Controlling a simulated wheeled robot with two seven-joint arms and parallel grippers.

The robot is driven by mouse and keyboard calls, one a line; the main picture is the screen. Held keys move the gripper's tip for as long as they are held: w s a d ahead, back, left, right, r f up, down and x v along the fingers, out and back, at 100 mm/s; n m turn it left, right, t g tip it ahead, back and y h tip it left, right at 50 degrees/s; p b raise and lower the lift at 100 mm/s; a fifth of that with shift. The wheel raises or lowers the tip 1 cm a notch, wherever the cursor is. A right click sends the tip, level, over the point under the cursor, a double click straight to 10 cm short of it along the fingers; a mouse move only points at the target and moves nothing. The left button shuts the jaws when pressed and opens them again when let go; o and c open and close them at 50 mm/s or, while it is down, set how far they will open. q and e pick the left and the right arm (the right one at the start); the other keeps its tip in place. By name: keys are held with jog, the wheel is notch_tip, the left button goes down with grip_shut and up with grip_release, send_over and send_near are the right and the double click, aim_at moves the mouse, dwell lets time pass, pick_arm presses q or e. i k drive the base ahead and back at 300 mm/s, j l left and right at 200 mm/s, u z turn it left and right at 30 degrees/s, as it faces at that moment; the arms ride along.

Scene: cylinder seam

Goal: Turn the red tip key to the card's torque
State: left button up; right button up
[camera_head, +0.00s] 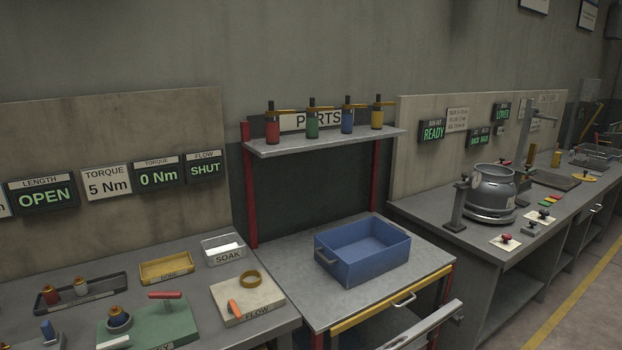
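A red bar handle (165,296), which looks like the tip key, lies on a green block (170,320) on the left bench. A dark round fitting with an orange-brown top (119,317) stands beside it on the same block. The torque card (107,185) on the wall board reads 5 Nm. The torque display (158,175) to its right reads 0 Nm. Neither of my grippers is in view, and nothing holds the red handle. The block's front edge is cut off by the frame.
A dark tray (105,287) with two small fittings, a yellow tray (166,269), a SOAK bin (223,250) and a FLOW plate (262,311) with an orange lever surround the block. A blue crate (340,270) sits on the middle table, below a bottle shelf (290,147).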

aim_at(165, 295)
jog(key=i+l, duration=0.6)
jog(key=i+l+u, duration=0.1)
jog(key=u, duration=0.4)
jog(key=i+l+u, duration=0.1)
jog(key=l+u, duration=0.2)
jog(key=u, duration=0.2)
jog(key=l+u, duration=0.25)
jog(key=u, duration=0.2)
